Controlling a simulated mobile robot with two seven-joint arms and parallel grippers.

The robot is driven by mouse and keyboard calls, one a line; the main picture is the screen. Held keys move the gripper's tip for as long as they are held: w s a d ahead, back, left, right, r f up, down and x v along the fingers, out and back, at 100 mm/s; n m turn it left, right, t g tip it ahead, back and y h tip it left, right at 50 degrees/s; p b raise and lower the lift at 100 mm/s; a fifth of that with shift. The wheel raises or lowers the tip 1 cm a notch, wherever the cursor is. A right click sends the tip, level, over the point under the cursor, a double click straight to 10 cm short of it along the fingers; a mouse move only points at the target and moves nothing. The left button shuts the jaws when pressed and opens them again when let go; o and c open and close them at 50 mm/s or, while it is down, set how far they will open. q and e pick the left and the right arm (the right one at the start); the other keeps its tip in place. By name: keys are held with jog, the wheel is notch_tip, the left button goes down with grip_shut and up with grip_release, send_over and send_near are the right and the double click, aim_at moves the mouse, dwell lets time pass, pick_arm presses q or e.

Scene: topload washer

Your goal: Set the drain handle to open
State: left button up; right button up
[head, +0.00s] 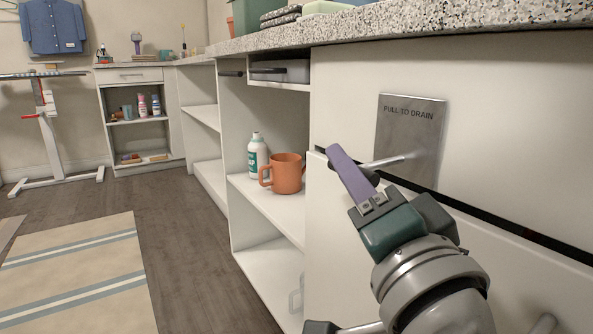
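A metal plate (411,128) marked "PULL TO DRAIN" is on the white front panel at the right. The drain handle (385,161) is a thin metal rod that sticks out from the plate toward the left. My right gripper (345,165) comes up from the lower right, with a purple finger and a dark green body. The purple finger crosses in front of the handle's outer part in the picture; I cannot tell whether they touch. Only one finger shows clearly, so the gap between the fingers is hidden. My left gripper is not in view.
A speckled countertop (420,24) overhangs the panel. Left of the panel, open shelves hold an orange mug (287,174) and a white-and-green bottle (257,155). The wooden floor (190,235) and a striped rug (75,270) are clear at left.

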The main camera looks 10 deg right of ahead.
jog(key=o, duration=0.3)
jog(key=shift+r, duration=0.35)
jog(key=shift+o, duration=0.6)
jog(key=shift+w+d+f, duration=0.1)
jog(key=shift+d+f, duration=0.05)
jog(key=p+v, duration=0.1)
jog(key=v, duration=0.9)
jog(key=shift+p, duration=0.4)
